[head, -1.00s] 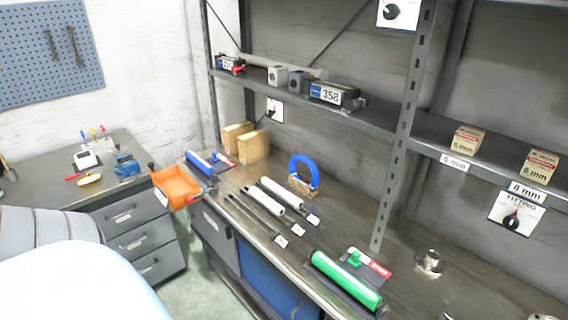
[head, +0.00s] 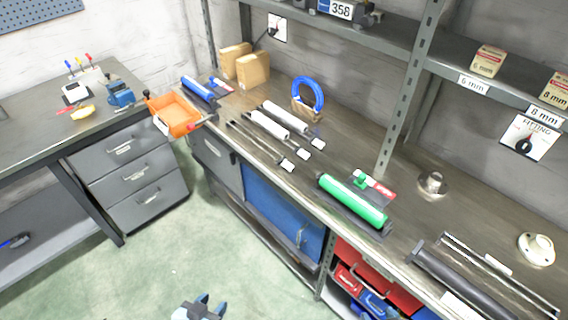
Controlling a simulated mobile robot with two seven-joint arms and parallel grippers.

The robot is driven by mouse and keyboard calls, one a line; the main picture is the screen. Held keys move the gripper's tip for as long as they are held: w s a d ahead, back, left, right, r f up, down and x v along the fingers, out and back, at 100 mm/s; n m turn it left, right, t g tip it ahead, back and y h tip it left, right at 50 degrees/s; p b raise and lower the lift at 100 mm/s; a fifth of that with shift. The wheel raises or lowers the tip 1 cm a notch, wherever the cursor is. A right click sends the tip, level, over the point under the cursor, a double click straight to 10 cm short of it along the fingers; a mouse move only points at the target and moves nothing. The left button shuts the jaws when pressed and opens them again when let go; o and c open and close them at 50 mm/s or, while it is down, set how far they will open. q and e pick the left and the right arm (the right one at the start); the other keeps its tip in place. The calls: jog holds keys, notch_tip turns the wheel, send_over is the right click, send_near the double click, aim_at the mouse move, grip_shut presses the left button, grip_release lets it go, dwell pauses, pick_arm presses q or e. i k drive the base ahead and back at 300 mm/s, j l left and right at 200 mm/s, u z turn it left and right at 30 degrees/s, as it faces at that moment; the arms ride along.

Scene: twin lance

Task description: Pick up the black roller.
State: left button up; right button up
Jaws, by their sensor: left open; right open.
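A black roller (head: 462,282) lies on the workbench at the lower right of the head view. It is a long dark cylinder lying at a slant, and its near end is cut off by the bottom edge of the picture. A white label lies in front of it. My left gripper (head: 203,306) shows at the bottom edge, left of centre, over the floor. It is open and empty, far to the left of the black roller. My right gripper is not in view.
A green roller (head: 352,199) lies left of the black one; thin metal rods (head: 500,269) lie just behind it. A shelf post (head: 405,110) rises at the bench. The floor at left is clear.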

aim_at(480, 297)
jog(key=u, duration=0.15)
jog(key=k+l+u, duration=0.2)
jog(key=k+l, duration=0.65)
jog(key=l, duration=0.1)
